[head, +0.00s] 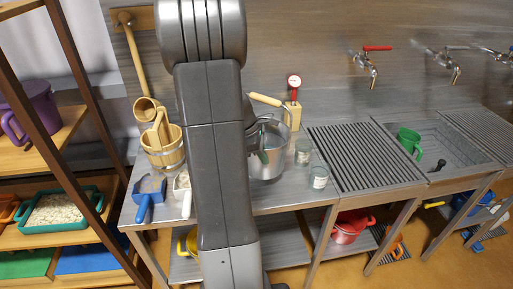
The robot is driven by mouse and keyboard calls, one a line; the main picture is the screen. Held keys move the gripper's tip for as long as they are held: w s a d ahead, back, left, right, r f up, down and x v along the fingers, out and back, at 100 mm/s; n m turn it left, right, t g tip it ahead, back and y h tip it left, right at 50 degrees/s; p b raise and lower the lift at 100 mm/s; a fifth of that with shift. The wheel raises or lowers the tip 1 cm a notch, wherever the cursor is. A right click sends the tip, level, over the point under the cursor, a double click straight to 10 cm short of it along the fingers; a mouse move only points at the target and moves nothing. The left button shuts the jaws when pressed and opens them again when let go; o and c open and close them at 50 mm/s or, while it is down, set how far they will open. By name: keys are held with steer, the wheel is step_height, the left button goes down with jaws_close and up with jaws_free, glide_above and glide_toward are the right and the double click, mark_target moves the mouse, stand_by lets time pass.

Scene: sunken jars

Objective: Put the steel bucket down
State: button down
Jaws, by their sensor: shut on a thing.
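The steel bucket (271,164) is a grey metal pail, just right of my arm over the steel counter (285,197). Its bail with a pale wooden grip (266,100) rises above it. My gripper (262,143) is mostly hidden behind my own arm; a dark part of it shows at the bucket's left side, shut on the bucket. I cannot tell whether the bucket's base touches the counter.
A wooden pail (165,154), blue scoop (149,196) and white scoop (184,185) lie left. A ribbed drainboard (365,158) and sink (440,145) lie right.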

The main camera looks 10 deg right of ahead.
mark_target(263, 167)
steer(key=shift+f, duration=2.7)
steer(key=c, duration=1.5)
jaws_free()
steer(key=shift+o, duration=0.2)
steer(key=v, duration=1.2)
steer(key=shift+s, duration=0.1)
